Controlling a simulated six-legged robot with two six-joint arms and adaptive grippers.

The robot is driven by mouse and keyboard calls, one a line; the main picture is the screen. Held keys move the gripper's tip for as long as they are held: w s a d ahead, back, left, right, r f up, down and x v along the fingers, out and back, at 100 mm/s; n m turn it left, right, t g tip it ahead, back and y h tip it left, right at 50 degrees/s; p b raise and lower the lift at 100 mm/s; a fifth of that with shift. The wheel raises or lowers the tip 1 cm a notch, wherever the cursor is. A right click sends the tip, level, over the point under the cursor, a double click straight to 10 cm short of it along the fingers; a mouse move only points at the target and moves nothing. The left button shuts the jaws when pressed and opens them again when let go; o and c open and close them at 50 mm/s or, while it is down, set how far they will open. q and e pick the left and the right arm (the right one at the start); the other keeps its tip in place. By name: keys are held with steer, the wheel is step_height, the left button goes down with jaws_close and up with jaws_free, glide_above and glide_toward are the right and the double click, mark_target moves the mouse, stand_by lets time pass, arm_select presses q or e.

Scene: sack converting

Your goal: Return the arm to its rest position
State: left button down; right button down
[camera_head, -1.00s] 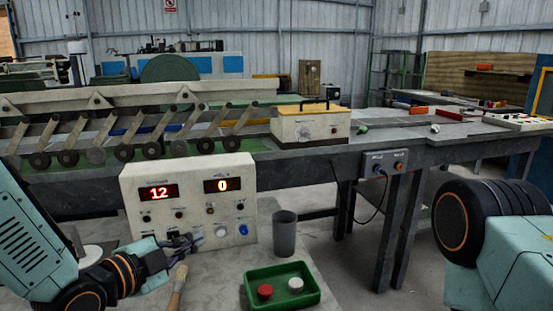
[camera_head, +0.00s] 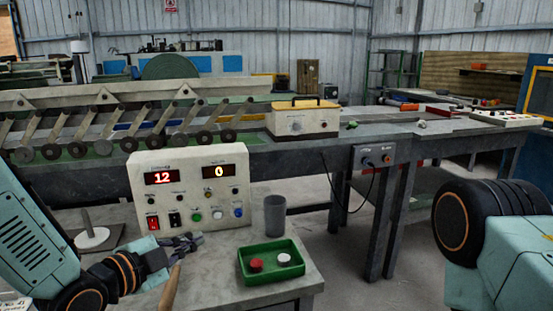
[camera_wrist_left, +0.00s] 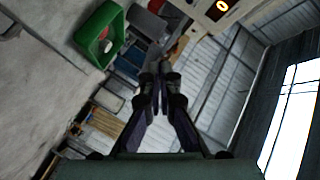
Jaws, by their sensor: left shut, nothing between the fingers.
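My left gripper (camera_head: 184,244) shows at the lower left of the head view, in front of the control box (camera_head: 190,196). Its dark fingers are shut with nothing between them. In the left wrist view the fingers (camera_wrist_left: 160,84) are together and empty, with the shed wall and ceiling behind. My left arm comes in from the left edge, bent low. On the right of the head view my other arm shows only as a dark wheel-like joint and a teal link; its gripper is out of view.
A green tray (camera_head: 287,273) holds a red cap (camera_head: 256,265) and a white cap (camera_head: 283,258). A grey cup (camera_head: 275,216) stands behind it. A wooden handle (camera_head: 171,287) is by my left gripper. The long conveyor bench (camera_head: 330,160) runs behind. The floor at right is clear.

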arm_select(q)
steer(key=s+f+n+g, duration=0.1)
steer(key=s+f, duration=0.1)
steer(key=f, duration=0.2)
steer(key=s+a+f+n+g+y, duration=0.1)
steer(key=s+f+n, duration=0.1)
steer(key=f, duration=0.2)
steer(key=s+f+n+g+y, duration=0.1)
steer(key=f+n, duration=0.1)
steer(key=f, duration=0.2)
steer(key=shift+s+a+f, duration=0.25)
steer(key=shift+s+f, duration=0.15)
steer(key=s+a+f+n+g+y, duration=0.2)
steer(key=s+f+n+g, duration=0.15)
steer(key=s+f, duration=0.45)
steer(key=s+a+f+n+g+y, duration=0.1)
steer(key=s+f+n+g, duration=0.3)
steer(key=s, duration=0.8)
steer(key=s+a+f+n+g+y, duration=0.25)
steer(key=s+f+n, duration=0.3)
steer(key=s, duration=0.35)
step_height(320, 180, down, 9)
steer(key=s+b, duration=0.1)
steer(key=b, duration=0.6)
steer(key=shift+d+r+m+b, duration=0.15)
steer(key=shift+d+m+b, duration=0.15)
steer(key=shift+d+b, duration=0.1)
steer(key=shift+s+d+h, duration=0.1)
steer(key=shift+s+h, duration=0.05)
steer(key=shift+h, duration=0.1)
